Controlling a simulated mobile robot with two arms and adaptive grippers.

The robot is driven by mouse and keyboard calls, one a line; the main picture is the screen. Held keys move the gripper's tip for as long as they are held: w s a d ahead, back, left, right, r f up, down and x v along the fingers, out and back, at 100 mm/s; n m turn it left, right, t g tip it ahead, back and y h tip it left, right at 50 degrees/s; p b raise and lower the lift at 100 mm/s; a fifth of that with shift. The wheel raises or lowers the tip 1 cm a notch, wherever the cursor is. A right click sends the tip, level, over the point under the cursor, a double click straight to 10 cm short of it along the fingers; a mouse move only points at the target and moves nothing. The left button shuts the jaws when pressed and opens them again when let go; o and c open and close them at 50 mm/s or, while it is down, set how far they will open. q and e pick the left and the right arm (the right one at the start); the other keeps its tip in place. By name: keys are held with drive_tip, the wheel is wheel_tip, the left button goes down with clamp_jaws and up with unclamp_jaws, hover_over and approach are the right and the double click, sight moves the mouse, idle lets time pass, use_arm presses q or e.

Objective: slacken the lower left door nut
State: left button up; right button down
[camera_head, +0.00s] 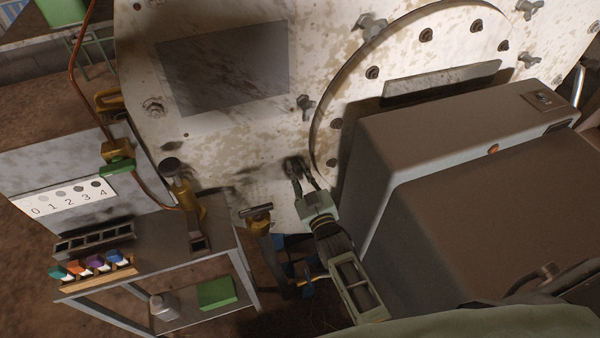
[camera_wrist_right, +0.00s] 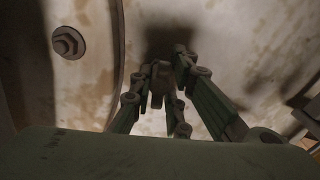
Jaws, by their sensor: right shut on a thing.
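The large pale still (camera_head: 220,130) has a round door (camera_head: 440,42) at its upper right, with wing nuts around it. One wing nut (camera_head: 305,105) sits left of the door, and another (camera_head: 370,22) is at its upper left. The lower left door nut (camera_head: 294,163) is dark and mostly covered by my right gripper (camera_head: 298,177). In the right wrist view the fingers of my right gripper (camera_wrist_right: 166,82) close around the nut (camera_wrist_right: 157,86), against the pale metal. The fingers hide part of the nut. My left gripper is not in view.
A grey metal table (camera_head: 165,252) stands at left with a slotted rack (camera_head: 95,238) and coloured bottles (camera_head: 92,265). Brass valves (camera_head: 185,195) and a T-handled fitting (camera_head: 258,215) stand close left of my right gripper. A hex bolt (camera_wrist_right: 68,43) shows beside the fingers.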

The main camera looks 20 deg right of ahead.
drive_tip(key=c, duration=1.7)
unclamp_jaws()
drive_tip(key=s, duration=1.2)
drive_tip(key=shift+d, duration=0.15)
